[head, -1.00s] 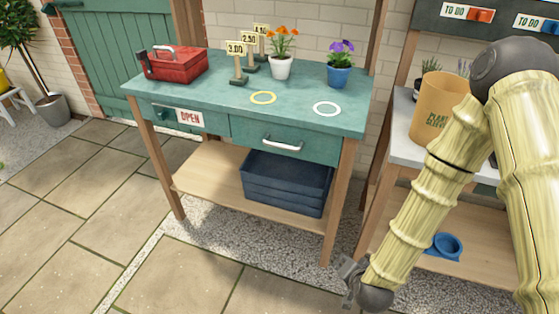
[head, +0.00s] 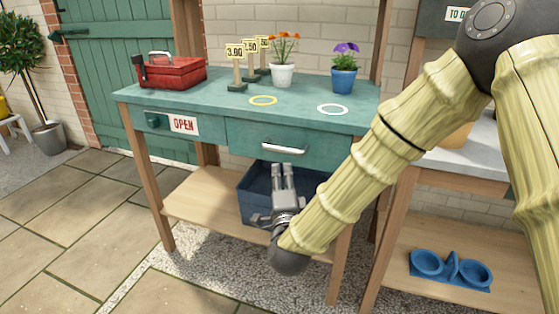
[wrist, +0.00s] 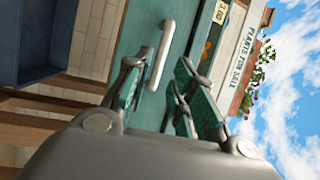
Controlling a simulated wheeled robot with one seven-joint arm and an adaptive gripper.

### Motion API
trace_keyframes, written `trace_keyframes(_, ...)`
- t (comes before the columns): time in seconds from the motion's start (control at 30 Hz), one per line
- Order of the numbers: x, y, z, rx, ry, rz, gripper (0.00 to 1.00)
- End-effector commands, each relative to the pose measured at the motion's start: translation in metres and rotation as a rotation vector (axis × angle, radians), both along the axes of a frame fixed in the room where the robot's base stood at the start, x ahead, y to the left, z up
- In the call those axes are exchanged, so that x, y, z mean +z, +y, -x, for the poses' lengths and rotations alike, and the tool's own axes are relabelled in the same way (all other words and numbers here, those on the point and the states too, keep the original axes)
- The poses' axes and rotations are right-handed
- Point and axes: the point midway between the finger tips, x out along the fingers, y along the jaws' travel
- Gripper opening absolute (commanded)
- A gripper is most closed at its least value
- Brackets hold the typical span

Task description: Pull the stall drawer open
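The stall drawer (head: 265,140) is a teal front under the teal tabletop, flush with the stall and closed. Its silver bar handle (head: 284,148) runs across the middle of the front. In the wrist view the handle (wrist: 161,55) shows ahead of the fingers, tilted in the picture. My gripper (head: 283,172) is in front of the stall, just below the handle, with its fingers pointing toward the drawer. In the wrist view the two fingers of my gripper (wrist: 158,95) stand apart with nothing between them, and they appear clear of the handle.
A dark blue crate (head: 250,200) sits on the lower shelf (head: 190,195) behind my gripper. On the tabletop (head: 200,104) are a red toolbox (head: 170,73), price signs (head: 236,72), two flowerpots and two rings. A second bench (head: 455,165) with a blue double bowl (head: 450,268) stands right.

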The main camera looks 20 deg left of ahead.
Motion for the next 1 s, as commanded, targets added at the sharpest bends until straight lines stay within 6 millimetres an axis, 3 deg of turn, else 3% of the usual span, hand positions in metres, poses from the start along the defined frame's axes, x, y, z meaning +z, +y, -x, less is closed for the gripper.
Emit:
trace_keyframes(0.17, 0.005, 0.006, -0.01, 0.001, -0.008, -0.014, 0.25)
trace_keyframes(0.7, 0.017, 0.034, -0.083, 0.0, -0.008, -0.012, 0.25)
trace_keyframes(1.0, 0.021, 0.04, -0.099, 0.001, -0.005, -0.01, 0.25)
